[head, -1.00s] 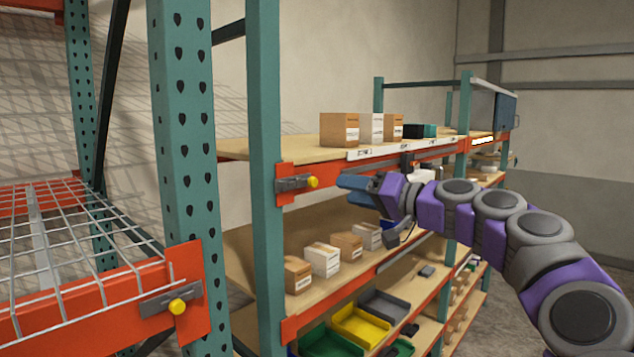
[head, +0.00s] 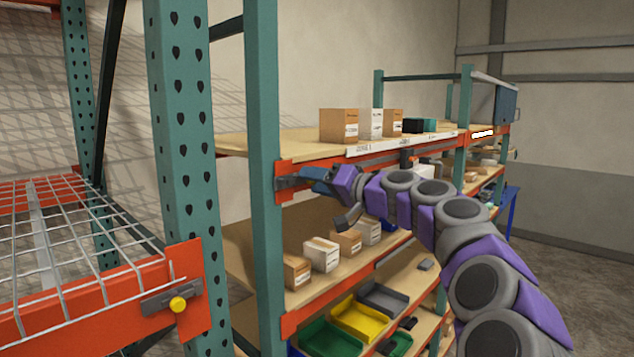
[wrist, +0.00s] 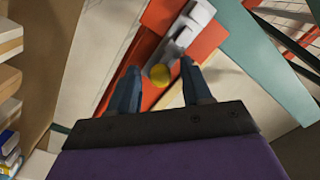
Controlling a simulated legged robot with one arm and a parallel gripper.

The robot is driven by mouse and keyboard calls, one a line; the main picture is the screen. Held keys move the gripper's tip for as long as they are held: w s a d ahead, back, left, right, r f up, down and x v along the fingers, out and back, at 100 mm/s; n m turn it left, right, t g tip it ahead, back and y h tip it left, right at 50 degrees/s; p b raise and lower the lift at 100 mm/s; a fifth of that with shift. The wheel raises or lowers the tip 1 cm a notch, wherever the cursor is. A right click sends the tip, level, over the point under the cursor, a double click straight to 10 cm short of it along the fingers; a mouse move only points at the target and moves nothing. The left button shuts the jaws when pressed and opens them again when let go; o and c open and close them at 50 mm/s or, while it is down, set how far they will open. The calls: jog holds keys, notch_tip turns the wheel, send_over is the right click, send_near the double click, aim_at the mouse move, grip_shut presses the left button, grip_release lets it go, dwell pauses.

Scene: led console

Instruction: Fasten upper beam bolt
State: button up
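The upper beam bolt is a yellow knob (wrist: 160,75) in the wrist view. It sits by a grey bracket (wrist: 183,37) on the orange beam end. In the head view the bracket (head: 287,183) shows on the upper beam by the green post, but the bolt is hidden behind my gripper. My gripper (head: 312,180) points left at this bracket. In the wrist view my gripper (wrist: 158,68) is open, with one blue finger on each side of the bolt. I cannot tell whether a finger touches it.
Another yellow bolt (head: 178,304) sits on a grey bracket on the left rack's orange beam. Boxes (head: 339,125) stand on the upper shelf, and more boxes and coloured bins (head: 358,319) are on the lower shelves. A green post (head: 264,180) stands close left of my gripper.

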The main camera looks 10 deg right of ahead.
jog(key=shift+d, duration=0.2)
jog(key=c, duration=0.4)
jog(key=shift+a, duration=0.1)
grip_shut()
jog(key=shift+f, duration=0.1)
jog(key=shift+s+a+f+b, duration=0.1)
jog(key=shift+s+a+b, duration=0.15)
jog(key=shift+b, duration=0.15)
jog(key=shift+s+a+b, duration=0.6)
jog(key=shift+a+b, duration=0.05)
jog(key=shift+a, duration=0.3)
jog(key=shift+o, duration=0.2)
grip_release()
jog(key=shift+d, duration=0.1)
jog(key=o, duration=0.4)
jog(key=shift+o, duration=0.2)
